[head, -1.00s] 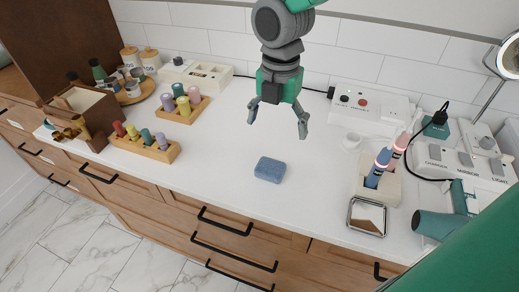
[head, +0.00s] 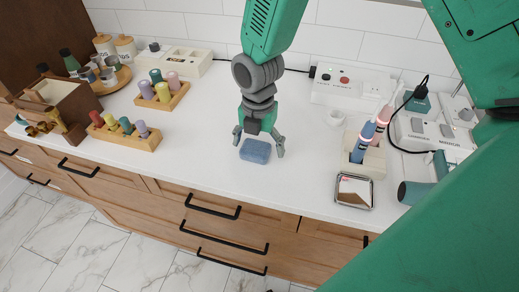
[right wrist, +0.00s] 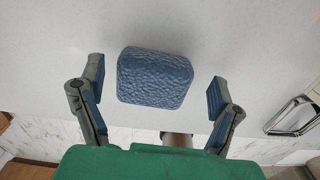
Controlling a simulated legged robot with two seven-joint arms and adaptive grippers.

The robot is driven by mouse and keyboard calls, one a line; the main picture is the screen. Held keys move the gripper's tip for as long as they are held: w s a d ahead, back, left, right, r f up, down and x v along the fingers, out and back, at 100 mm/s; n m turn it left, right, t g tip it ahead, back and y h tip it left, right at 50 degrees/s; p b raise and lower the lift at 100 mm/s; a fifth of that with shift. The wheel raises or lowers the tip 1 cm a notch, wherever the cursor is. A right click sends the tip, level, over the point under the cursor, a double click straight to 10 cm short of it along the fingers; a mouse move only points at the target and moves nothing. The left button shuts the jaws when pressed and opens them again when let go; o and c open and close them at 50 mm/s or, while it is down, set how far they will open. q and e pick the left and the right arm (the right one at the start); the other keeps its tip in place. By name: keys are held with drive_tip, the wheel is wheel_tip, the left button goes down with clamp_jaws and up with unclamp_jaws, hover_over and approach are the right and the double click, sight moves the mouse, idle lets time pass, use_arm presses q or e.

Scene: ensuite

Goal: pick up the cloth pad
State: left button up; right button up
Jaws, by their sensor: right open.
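The cloth pad (head: 255,151) is a small blue textured block lying flat on the white countertop, near its front edge. My right gripper (head: 258,148) is open just above the pad, with one finger to each side of it. In the right wrist view the pad (right wrist: 155,78) sits between the two open fingertips (right wrist: 157,92), with a gap on both sides and nothing held. My left gripper does not show in the head view.
A metal-framed mirror dish (head: 354,190) and a toothbrush holder (head: 373,160) stand to the right. Wooden peg racks (head: 125,137) stand to the left. White switch boxes (head: 345,88) line the back wall. The counter around the pad is clear.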

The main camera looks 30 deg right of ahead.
sight(257, 145)
drive_tip(key=shift+a+r, duration=0.1)
drive_tip(key=shift+a, duration=1.05)
drive_tip(key=c, duration=0.4)
drive_tip(key=shift+d, duration=0.2)
drive_tip(key=c, duration=0.6)
drive_tip(key=shift+s+d, duration=0.1)
drive_tip(key=shift+d, duration=0.6)
drive_tip(key=shift+c, duration=0.2)
drive_tip(key=shift+d+f, duration=0.15)
drive_tip(key=shift+f, duration=0.1)
drive_tip(key=shift+a+r, duration=0.3)
drive_tip(key=shift+r, duration=0.05)
wheel_tip(257, 145, up, 9)
drive_tip(key=shift+f+p, duration=0.1)
drive_tip(key=shift+p, duration=0.45)
drive_tip(key=shift+d+r, duration=0.1)
drive_tip(key=shift+r, duration=0.25)
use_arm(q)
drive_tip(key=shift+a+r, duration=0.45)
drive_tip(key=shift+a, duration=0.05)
